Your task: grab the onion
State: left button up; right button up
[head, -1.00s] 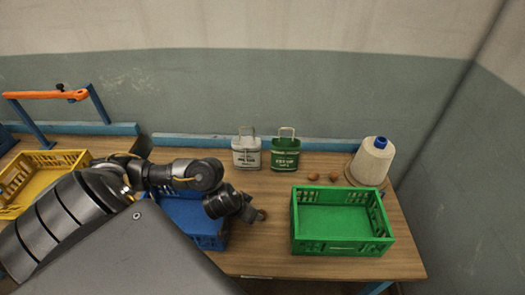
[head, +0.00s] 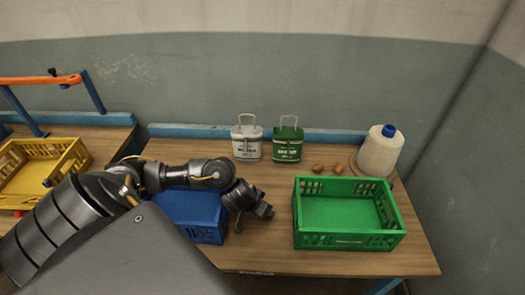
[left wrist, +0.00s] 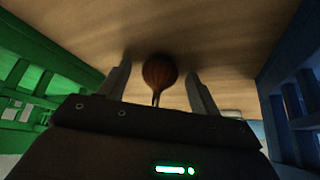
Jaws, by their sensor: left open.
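The onion (left wrist: 160,72) is round and reddish brown with a thin stem. In the left wrist view it lies on the wooden table between the two fingers of my left gripper (left wrist: 160,85), which are open with a gap on either side of it. In the head view my left gripper (head: 262,211) is low over the table between the blue and green crates, and it hides most or all of the onion there. My right gripper is not in view.
The green crate (head: 350,241) stands to the right and the blue crate (head: 205,236) to the left. A yellow crate (head: 40,185) is far left.

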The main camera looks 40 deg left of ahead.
pick_arm(q)
jog(key=c, duration=1)
jog(key=shift+r, duration=0.15)
jog(key=shift+c, duration=0.4)
notch_tip(320, 180, up, 10)
jog(key=p, duration=0.8)
